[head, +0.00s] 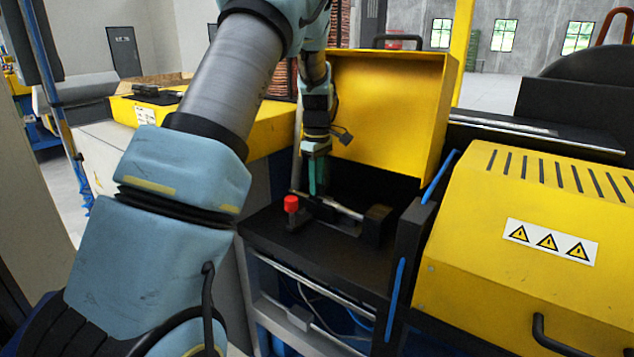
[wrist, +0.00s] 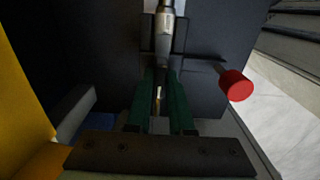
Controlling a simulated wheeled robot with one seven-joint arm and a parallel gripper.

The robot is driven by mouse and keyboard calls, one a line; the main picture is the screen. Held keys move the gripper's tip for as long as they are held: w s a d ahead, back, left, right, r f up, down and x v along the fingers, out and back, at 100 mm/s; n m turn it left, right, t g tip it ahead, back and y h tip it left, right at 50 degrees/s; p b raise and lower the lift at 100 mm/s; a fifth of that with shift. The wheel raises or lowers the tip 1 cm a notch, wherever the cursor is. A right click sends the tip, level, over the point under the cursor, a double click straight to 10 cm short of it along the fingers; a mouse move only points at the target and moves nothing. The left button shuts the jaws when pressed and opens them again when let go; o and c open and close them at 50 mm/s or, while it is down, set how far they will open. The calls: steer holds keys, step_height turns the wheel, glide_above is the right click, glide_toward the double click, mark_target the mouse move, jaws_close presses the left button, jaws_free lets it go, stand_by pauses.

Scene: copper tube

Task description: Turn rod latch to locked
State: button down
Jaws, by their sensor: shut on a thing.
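The rod latch (head: 342,209) is a thin silvery rod on the black machine bed, under the raised yellow cover. It shows in the wrist view as a grey metal rod (wrist: 165,32) running away from my fingers. My gripper (head: 317,190) points down at the left end of the rod. In the wrist view its two green fingers (wrist: 161,85) are close on either side of the rod's near end, shut on it. The exact contact is dark and partly hidden by the fingers.
A red knob (head: 291,203) stands just left of the rod in the head view and right of my fingers in the wrist view (wrist: 237,85). The open yellow cover (head: 395,105) rises behind. A yellow vented housing (head: 480,250) stands at the right.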

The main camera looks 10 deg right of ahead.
stand_by(0.3)
steer(key=c, duration=0.8)
jaws_free()
step_height(320, 180, up, 11)
steer(key=b, duration=0.2)
steer(key=shift+b, duration=0.35)
steer(key=shift+f, duration=0.1)
